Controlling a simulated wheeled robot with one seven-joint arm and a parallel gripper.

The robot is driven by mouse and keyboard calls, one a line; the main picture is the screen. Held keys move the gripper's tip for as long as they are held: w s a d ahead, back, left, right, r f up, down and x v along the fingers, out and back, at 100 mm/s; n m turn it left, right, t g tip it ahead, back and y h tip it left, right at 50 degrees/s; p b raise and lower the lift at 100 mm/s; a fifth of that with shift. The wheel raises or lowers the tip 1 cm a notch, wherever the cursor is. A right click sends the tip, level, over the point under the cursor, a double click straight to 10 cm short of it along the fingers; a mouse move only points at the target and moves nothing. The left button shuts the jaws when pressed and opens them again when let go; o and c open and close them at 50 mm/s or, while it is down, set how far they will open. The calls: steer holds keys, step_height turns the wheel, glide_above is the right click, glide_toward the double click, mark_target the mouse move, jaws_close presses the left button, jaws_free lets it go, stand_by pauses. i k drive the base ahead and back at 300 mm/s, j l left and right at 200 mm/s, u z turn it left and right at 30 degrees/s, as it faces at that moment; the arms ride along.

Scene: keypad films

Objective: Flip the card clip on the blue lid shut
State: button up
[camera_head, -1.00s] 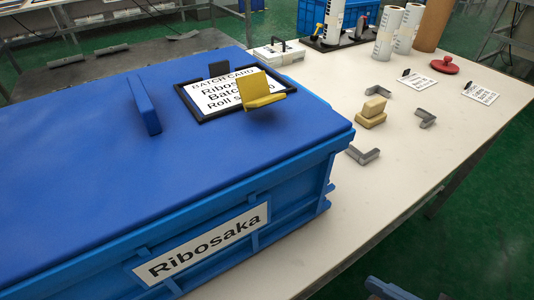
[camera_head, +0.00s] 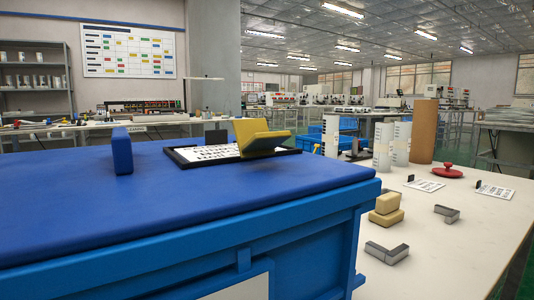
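The blue lid (camera_head: 110,205) covers a large blue crate (camera_head: 308,245) at the left. On the lid, a white card (camera_head: 208,153) lies in a black frame (camera_head: 184,163). The yellow card clip (camera_head: 264,141) stands raised at the frame's right side. Its flap slants up and away from the card, so the clip is open. A blue upright handle (camera_head: 122,151) stands on the lid left of the frame. A small dark tab (camera_head: 215,137) stands behind the card. My gripper is not in view.
The white table (camera_head: 440,250) right of the crate holds yellow blocks (camera_head: 386,209), grey corner brackets (camera_head: 387,252), cards (camera_head: 424,185), a red knobbed disc (camera_head: 447,171), white rolls (camera_head: 382,147) and a brown cylinder (camera_head: 423,131). Space above the lid is clear.

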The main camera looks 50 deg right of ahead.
mark_target(254, 138)
steer(key=k+j, duration=0.2)
steer(key=j, duration=0.15)
steer(key=k+j, duration=0.2)
steer(key=j, duration=0.15)
steer(key=k+j, duration=0.2)
steer(key=j, duration=0.15)
